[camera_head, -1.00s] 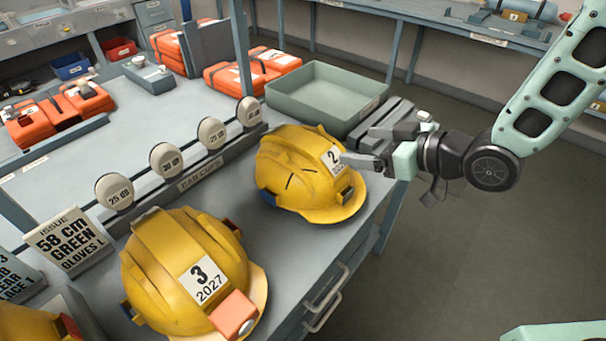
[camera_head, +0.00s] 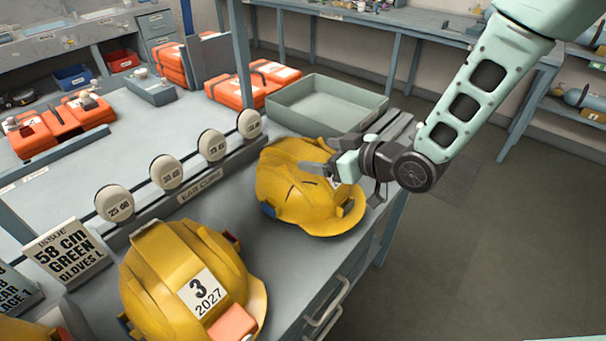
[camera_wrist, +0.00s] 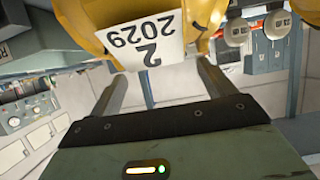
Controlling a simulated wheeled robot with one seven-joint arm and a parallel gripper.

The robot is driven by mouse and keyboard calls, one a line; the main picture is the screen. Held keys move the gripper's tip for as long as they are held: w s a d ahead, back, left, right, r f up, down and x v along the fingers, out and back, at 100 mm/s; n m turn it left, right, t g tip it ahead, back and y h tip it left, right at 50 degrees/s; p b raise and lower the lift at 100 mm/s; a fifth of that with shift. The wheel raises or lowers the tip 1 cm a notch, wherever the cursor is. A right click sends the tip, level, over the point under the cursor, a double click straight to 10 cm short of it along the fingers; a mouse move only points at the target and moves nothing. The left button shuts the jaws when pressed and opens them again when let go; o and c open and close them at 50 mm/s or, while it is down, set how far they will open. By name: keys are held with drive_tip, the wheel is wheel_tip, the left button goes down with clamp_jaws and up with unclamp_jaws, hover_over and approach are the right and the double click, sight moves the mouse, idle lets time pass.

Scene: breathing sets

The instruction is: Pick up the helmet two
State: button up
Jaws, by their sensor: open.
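Helmet two (camera_head: 290,195) is a yellow hard hat on the grey bench top, behind and to the right of helmet three. In the head view my gripper (camera_head: 318,168) is at its right side, and the jaws cover most of its label. In the wrist view helmet two (camera_wrist: 205,12) shows at the top, with its white label (camera_wrist: 146,40) reading "2 2029" upside down. My gripper (camera_wrist: 160,80) is open there, its two fingers apart below the label with nothing held between them. Whether a finger touches the shell I cannot tell.
Yellow helmet three (camera_head: 185,275) stands close in front. A rail of round ear cups (camera_head: 212,145) runs behind the helmets. An empty green tray (camera_head: 325,105) lies beyond helmet two. The bench's right edge and drawer handles (camera_head: 325,305) are near; open floor is to the right.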

sight(306, 152)
drive_tip(key=p+x, duration=0.1)
drive_tip(key=x, duration=0.2)
drive_tip(key=shift+w+a+p, duration=0.15)
drive_tip(key=shift+a+p, duration=0.15)
drive_tip(key=shift+a, duration=0.05)
drive_tip(key=shift+w+a+f, duration=0.3)
drive_tip(key=shift+w+a, duration=0.05)
drive_tip(key=c, duration=1.7)
